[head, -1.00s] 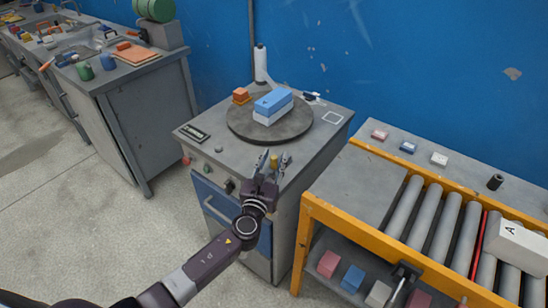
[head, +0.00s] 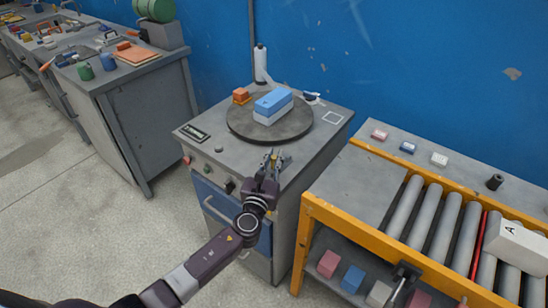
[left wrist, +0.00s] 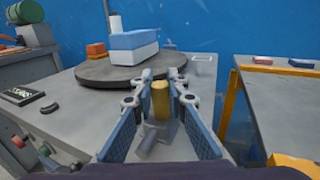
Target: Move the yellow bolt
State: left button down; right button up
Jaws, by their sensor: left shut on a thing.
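The yellow bolt (left wrist: 160,98) stands upright between the fingers of my left gripper (left wrist: 160,86) in the left wrist view. My left gripper also shows in the head view (head: 274,156), low over the front of the grey cabinet top (head: 205,150). It is shut on the bolt, and its fingers mostly hide the bolt in the head view. I cannot tell whether the bolt's foot touches the cabinet top. My right gripper is not in view.
A dark round turntable (head: 240,128) behind my gripper carries a blue and white block (head: 273,102). An orange block (head: 241,95) and a white bottle (head: 261,64) stand beyond. A yellow-framed roller conveyor (head: 345,228) stands at the right. A white square outline (head: 332,117) marks the cabinet's right corner.

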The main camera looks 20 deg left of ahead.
pick_arm(q)
jog(key=w, duration=0.2)
jog(key=w+d+b, duration=0.1)
jog(key=w, duration=0.1)
jog(key=shift+d, duration=0.2)
jog(key=shift+r, duration=0.15)
jog(key=c, duration=2.4)
grip_release()
jog(key=o, duration=0.5)
jog(key=shift+w+d, duration=0.1)
jog(key=shift+w, duration=0.05)
jog(key=s, duration=1.2)
jog(key=shift+d, duration=0.25)
